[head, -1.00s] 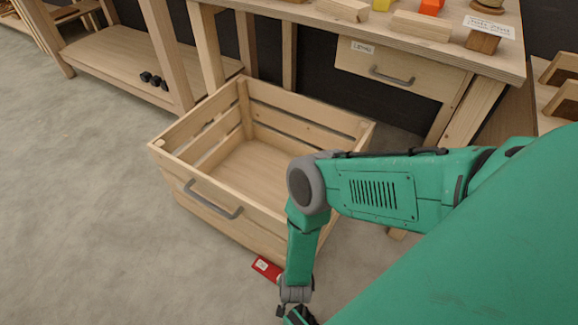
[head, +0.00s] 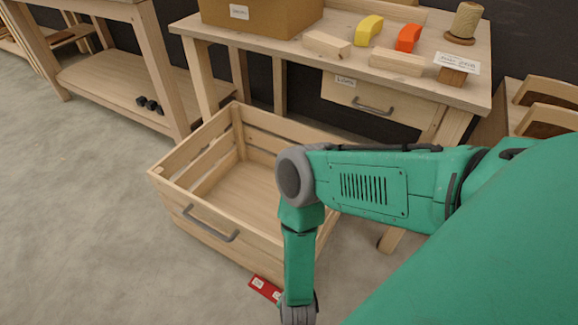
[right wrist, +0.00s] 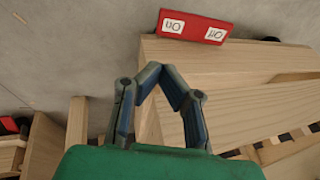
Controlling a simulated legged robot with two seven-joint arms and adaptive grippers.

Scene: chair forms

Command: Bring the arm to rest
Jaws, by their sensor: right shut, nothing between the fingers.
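My right arm comes in from the right in the head view, its forearm hanging down beside the wooden crate (head: 205,243). Its gripper is cut off below the bottom edge of that view. In the right wrist view my right gripper (right wrist: 162,72) is shut and empty, its fingers bent inward to a point. It hangs over the crate's slatted side (right wrist: 228,84), whose distance from the fingertips I cannot tell. My left gripper is in neither view.
A red plate with On and Off labels (head: 265,288) lies beside the crate, also in the right wrist view (right wrist: 193,26). Floor at left is clear.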

